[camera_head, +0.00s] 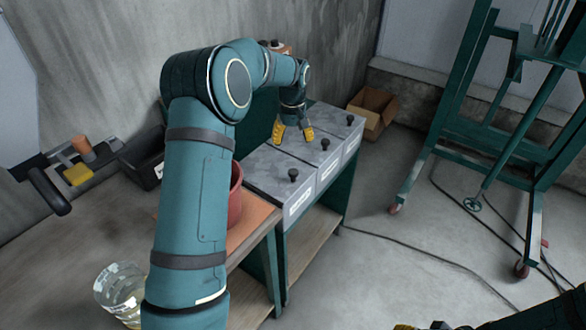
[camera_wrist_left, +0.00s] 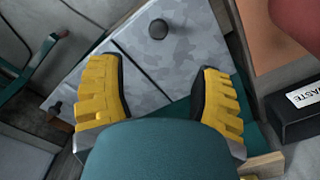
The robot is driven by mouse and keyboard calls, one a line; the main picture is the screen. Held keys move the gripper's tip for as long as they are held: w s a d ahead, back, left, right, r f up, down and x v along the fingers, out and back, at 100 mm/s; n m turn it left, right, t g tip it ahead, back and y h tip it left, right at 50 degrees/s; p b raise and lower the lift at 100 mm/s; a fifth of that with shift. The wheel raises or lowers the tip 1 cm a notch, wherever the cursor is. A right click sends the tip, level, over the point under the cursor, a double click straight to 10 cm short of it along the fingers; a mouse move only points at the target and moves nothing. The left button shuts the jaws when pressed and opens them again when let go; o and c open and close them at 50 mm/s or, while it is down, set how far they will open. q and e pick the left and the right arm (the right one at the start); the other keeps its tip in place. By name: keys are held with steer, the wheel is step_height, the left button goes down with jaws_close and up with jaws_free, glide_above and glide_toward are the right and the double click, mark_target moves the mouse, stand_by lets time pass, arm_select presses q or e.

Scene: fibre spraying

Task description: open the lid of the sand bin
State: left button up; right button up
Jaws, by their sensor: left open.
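A row of bins has grey mottled lids with dark round knobs. The near lid (camera_head: 268,184), middle lid (camera_head: 307,151) and far lid (camera_head: 335,117) all lie flat and closed. White labels on the bin fronts are too small to read, so I cannot tell which is the sand bin. My left gripper (camera_head: 293,132) is open and empty above the back part of the lids, apart from the knobs in the head view. In the left wrist view a knob (camera_wrist_left: 158,29) stands beyond the open fingertips (camera_wrist_left: 158,72). A yellow piece of my right gripper (camera_head: 405,326) barely shows at the bottom edge.
A red pot (camera_head: 235,198) stands beside the near bin, partly behind my left arm. A black waste box (camera_wrist_left: 300,108), a glass jar (camera_head: 122,290) and a cardboard box (camera_head: 373,108) are around. A green wheeled frame (camera_head: 450,140) stands right; cables cross the floor.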

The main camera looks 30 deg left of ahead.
mark_target(293, 171)
arm_select(q)
step_height(293, 171, down, 13)
steer(key=shift+w+f+b, duration=0.1)
steer(key=shift+f+b, duration=0.1)
steer(key=shift+b, duration=0.5)
jaws_close()
